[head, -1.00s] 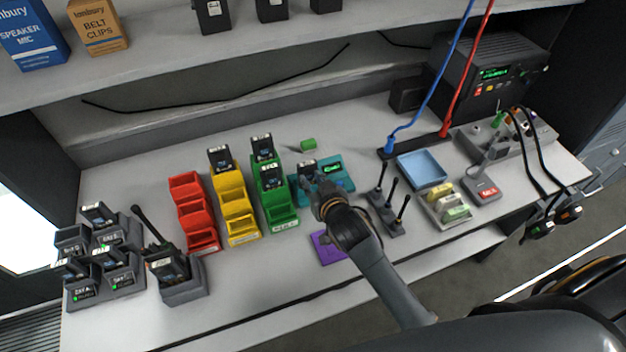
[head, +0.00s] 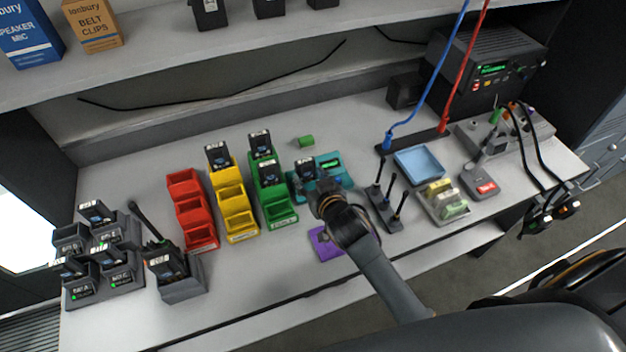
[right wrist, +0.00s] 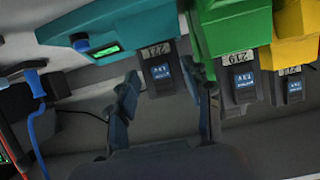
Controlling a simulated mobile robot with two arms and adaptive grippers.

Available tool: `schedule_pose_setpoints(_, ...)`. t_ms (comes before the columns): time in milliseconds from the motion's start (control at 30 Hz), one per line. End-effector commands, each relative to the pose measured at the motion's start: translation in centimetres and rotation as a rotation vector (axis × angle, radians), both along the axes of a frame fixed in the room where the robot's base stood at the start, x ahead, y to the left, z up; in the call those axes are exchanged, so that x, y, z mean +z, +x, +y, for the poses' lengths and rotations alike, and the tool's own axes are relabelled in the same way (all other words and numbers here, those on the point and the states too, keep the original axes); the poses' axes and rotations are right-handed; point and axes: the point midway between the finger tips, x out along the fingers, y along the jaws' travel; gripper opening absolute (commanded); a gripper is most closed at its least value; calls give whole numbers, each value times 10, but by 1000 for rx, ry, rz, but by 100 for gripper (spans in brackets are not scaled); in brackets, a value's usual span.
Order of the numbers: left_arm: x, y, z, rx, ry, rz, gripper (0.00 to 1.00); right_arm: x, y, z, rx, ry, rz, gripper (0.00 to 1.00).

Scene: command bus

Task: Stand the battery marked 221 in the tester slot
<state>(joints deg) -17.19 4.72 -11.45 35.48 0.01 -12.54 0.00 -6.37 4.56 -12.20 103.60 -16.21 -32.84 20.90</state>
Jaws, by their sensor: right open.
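The battery marked 221 (head: 306,170) is dark with a pale label and stands upright at the left end of the teal tester (head: 332,162), whose small screen glows green. In the right wrist view the picture is upside down; the battery (right wrist: 160,72) shows its 221 label against the teal tester (right wrist: 105,22). Whether it is fully seated is hidden. My right gripper (head: 313,187) is just in front of it. In the right wrist view my open right gripper (right wrist: 161,80) has a finger on each side of the battery, with gaps visible. My left gripper is not in view.
Green bins (head: 279,216), yellow bins (head: 240,222) and red bins (head: 198,230) stand left of the tester; batteries stand in green and yellow ones. A purple mat (head: 324,246) lies in front. Short antennas (head: 390,205) stand right of my arm, near a blue tray (head: 418,165).

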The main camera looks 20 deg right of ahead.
Motion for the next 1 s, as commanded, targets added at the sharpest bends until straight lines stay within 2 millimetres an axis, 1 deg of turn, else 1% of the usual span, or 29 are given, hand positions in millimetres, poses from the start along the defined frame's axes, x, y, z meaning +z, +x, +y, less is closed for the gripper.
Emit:
schedule_pose_setpoints(67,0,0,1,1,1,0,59,2,-4,0,0,0,0,50)
schedule_pose_setpoints(167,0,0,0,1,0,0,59,6,-15,0,0,1,0,50)
schedule_pose_setpoints(500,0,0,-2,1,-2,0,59,35,-79,-2,0,1,1,50)
schedule_pose_setpoints(600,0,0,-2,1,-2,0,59,42,-93,-3,0,1,1,50)
schedule_pose_setpoints(700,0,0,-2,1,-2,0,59,47,-103,-3,0,1,0,50)
schedule_pose_setpoints(800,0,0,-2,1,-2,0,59,49,-107,-3,0,0,-1,50)
schedule_pose_setpoints(1000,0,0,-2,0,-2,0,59,50,-109,-3,0,0,-1,50)
